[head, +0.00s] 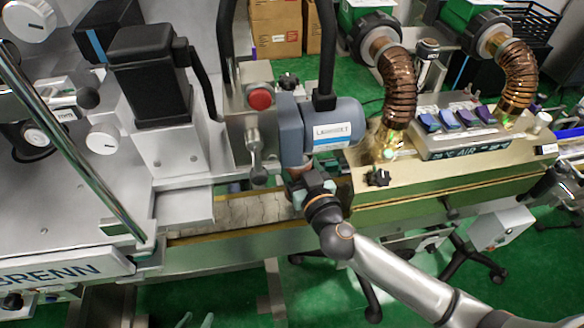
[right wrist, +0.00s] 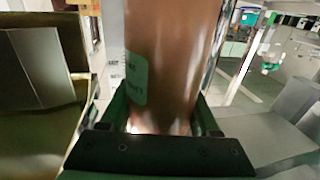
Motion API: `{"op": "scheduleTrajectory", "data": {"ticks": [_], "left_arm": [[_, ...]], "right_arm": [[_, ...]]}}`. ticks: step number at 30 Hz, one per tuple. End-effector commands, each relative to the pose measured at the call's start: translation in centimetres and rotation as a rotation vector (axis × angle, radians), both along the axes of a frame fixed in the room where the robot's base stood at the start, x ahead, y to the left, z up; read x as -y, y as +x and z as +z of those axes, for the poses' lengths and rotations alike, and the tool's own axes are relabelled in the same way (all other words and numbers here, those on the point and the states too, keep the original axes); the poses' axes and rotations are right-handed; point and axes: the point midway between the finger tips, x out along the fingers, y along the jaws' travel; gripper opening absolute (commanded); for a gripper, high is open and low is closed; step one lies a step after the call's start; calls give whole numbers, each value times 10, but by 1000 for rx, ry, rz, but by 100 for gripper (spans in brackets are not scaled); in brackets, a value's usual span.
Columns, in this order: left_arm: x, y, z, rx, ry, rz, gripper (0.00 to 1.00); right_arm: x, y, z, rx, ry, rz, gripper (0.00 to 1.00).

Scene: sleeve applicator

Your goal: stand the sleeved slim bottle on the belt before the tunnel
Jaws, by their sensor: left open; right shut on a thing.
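The slim bottle (right wrist: 178,60) is brown, with a green patch and small print on its side. It stands roughly upright in the right wrist view, its top out of frame. My right gripper (right wrist: 165,125) is shut on it low down. In the head view my right gripper (head: 312,186) is over the belt (head: 245,210), just left of the tunnel (head: 400,190); the bottle is mostly hidden there. I cannot tell whether its base touches the belt.
A blue-grey motor (head: 335,128) hangs just above my right gripper. A red button (head: 260,98) is behind it. Brown ribbed ducts (head: 398,85) rise from the tunnel top. A black-topped machine head (head: 150,75) stands left. The belt left of my gripper is bare.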

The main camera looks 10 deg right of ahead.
Motion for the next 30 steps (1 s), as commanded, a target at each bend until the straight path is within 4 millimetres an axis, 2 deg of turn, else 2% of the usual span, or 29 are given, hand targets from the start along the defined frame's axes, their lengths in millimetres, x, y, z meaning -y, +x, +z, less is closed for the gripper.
{"op": "scheduleTrajectory", "data": {"ticks": [6, 10, 14, 26, 27, 30], "left_arm": [[0, 1, -35, 2, 0, 0, 50], [0, 1, -50, 2, 0, -1, 50], [0, 1, -55, 2, 1, 0, 50], [0, 1, -53, 3, 1, 0, 50], [0, 1, -53, 3, 1, 0, 50], [0, 1, -53, 3, 1, 0, 50]], "right_arm": [[0, 0, -24, 3, 2, 0, 0], [0, 0, -32, 3, 2, 0, 0], [0, -1, -34, 4, 1, 0, 0], [0, -1, -35, 2, -1, 0, 0], [0, -1, -37, -1, 0, -1, 64], [0, -1, -36, 0, 1, 0, 75]]}}
